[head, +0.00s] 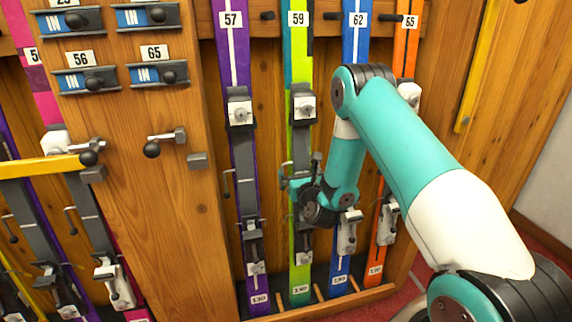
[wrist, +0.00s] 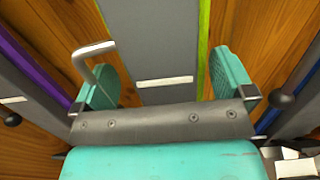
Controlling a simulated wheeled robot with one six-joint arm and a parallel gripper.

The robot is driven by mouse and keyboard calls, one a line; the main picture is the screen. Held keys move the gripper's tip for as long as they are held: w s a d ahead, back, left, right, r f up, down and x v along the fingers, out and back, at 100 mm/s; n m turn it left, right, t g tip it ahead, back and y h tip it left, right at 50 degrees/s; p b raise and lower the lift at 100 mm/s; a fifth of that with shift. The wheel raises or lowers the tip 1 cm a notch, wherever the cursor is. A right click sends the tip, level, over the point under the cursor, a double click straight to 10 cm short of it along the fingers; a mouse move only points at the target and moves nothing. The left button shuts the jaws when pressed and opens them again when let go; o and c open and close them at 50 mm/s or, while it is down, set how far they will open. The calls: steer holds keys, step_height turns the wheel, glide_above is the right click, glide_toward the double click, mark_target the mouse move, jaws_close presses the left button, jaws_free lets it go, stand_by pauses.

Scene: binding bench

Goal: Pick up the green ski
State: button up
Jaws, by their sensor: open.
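The green ski (head: 300,258) stands upright in the rack under the number 59, with teal at its top left and a grey binding on its front. My gripper (head: 300,180) is at the binding, about halfway up the ski, and hides part of it. In the wrist view my open gripper (wrist: 163,82) has one teal finger on each side of the grey binding plate (wrist: 158,40). A thin green edge of the ski (wrist: 204,35) shows beside the right finger. A bent metal lever (wrist: 88,60) is at the left finger. I cannot tell whether the fingers touch the plate.
A purple ski (head: 241,180) stands left of the green one; a blue ski (head: 340,270) and an orange ski (head: 376,262) stand right. A wooden panel (head: 180,210) with latches is at left. A yellow bar (head: 40,167) crosses another ski bay at far left.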

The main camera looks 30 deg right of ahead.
mark_target(301, 106)
steer(key=shift+w+d, duration=0.3)
steer(key=shift+d, duration=0.55)
steer(key=shift+a, duration=0.25)
steer(key=shift+c, duration=0.8)
steer(key=shift+w+a, duration=0.1)
steer(key=shift+a, duration=0.05)
steer(key=c, duration=1.4)
steer(key=shift+w+r, duration=0.1)
steer(key=shift+c, duration=1.3)
step_height(301, 106, up, 20)
steer(key=p, duration=1.5)
